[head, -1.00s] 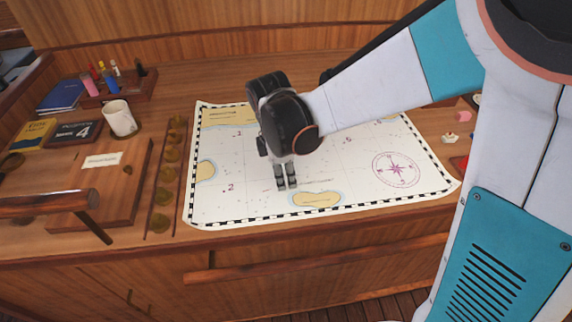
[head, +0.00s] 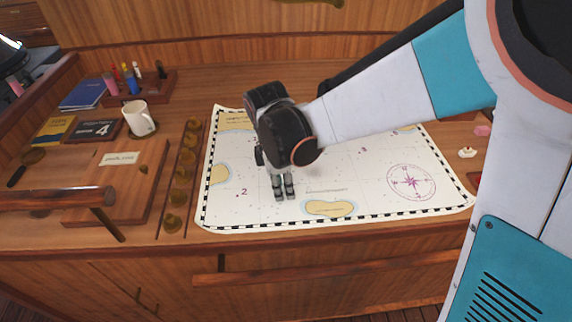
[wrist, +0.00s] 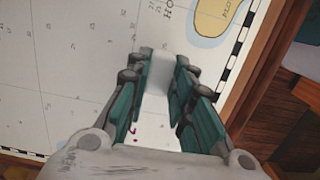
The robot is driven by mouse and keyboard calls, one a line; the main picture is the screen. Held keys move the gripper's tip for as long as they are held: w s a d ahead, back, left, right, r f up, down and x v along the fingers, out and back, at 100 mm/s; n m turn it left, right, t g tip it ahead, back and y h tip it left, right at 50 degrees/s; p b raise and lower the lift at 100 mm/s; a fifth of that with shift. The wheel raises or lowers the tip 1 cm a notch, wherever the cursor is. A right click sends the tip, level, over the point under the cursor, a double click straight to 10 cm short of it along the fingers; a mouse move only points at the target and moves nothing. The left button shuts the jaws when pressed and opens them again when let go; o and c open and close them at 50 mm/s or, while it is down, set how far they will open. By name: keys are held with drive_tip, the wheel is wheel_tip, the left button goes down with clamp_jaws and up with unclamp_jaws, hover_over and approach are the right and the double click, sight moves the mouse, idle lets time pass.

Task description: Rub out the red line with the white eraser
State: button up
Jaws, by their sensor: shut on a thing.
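My gripper (head: 284,196) points down at the front middle of the paper chart (head: 290,212), left of the yellow island at its front edge. In the wrist view my gripper (wrist: 161,60) is shut on the white eraser (wrist: 157,78), a pale block between the two fingers. The eraser is hard to make out in the head view. I cannot tell whether it touches the paper. A small dark red mark (wrist: 133,129) shows on the chart between the fingers in the wrist view. No full red line shows; my gripper may hide part of it.
Brass weights (head: 181,174) stand in a row left of the chart. A white mug (head: 139,117), a wooden board (head: 118,190) and books are further left. A wooden rail (head: 330,268) runs along the desk front. A small shell-like object (head: 467,153) lies to the right.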

drive_tip(key=shift+s+a, duration=0.2)
drive_tip(key=shift+a, duration=0.95)
drive_tip(key=shift+d, duration=0.15)
drive_tip(key=shift+w+d, duration=0.15)
drive_tip(key=shift+d, duration=0.85)
drive_tip(key=shift+d, duration=0.1)
drive_tip(key=shift+w+d, duration=0.25)
drive_tip(key=shift+d, duration=0.85)
drive_tip(key=shift+d, duration=0.1)
drive_tip(key=shift+w+d, duration=0.2)
drive_tip(key=shift+d, duration=0.75)
